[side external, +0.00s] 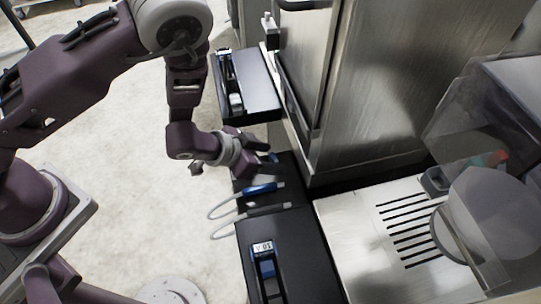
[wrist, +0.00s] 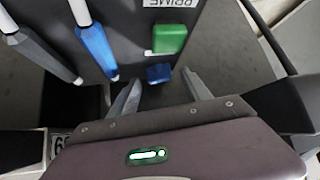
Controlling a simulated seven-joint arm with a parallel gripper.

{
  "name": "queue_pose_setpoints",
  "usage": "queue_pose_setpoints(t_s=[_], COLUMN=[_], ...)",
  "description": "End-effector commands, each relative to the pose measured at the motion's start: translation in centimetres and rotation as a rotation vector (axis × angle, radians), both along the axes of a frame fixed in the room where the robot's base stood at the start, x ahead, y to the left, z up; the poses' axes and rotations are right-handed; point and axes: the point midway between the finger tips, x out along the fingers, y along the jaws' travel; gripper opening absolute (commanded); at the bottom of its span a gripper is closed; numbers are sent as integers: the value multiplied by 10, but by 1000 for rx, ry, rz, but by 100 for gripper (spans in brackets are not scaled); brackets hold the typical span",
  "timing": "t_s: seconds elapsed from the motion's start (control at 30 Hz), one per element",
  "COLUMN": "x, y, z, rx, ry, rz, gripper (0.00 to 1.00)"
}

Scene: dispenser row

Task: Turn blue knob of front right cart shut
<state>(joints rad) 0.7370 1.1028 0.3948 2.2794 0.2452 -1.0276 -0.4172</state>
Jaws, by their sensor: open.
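A small blue knob (wrist: 159,73) shows in the wrist view on a dark panel, just below a green block (wrist: 170,39). My gripper (wrist: 161,80) is open, with one finger to each side of the blue knob in the picture. I cannot tell whether either finger touches it. In the side view my gripper (side external: 244,157) is low at the edge of the black dispenser row (side external: 290,222), and it largely hides the knob there.
A blue-handled wand (wrist: 95,47) and a grey one (wrist: 40,53) lie left of the knob; the blue wand (side external: 261,188) and looped hoses show in the side view. A steel cabinet (side external: 365,95) stands behind. Pale floor (side external: 120,200) is open at left.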

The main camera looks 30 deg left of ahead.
Motion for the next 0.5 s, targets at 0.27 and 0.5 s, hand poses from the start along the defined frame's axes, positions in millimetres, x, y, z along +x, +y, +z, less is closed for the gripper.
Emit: queue_pose_setpoints(t_s=[0.27,0.5], x=[5,5], y=[-3,-3], z=[-6,-5], rx=[1,1], ry=[0,0], rz=[1,1], gripper=[56,19])
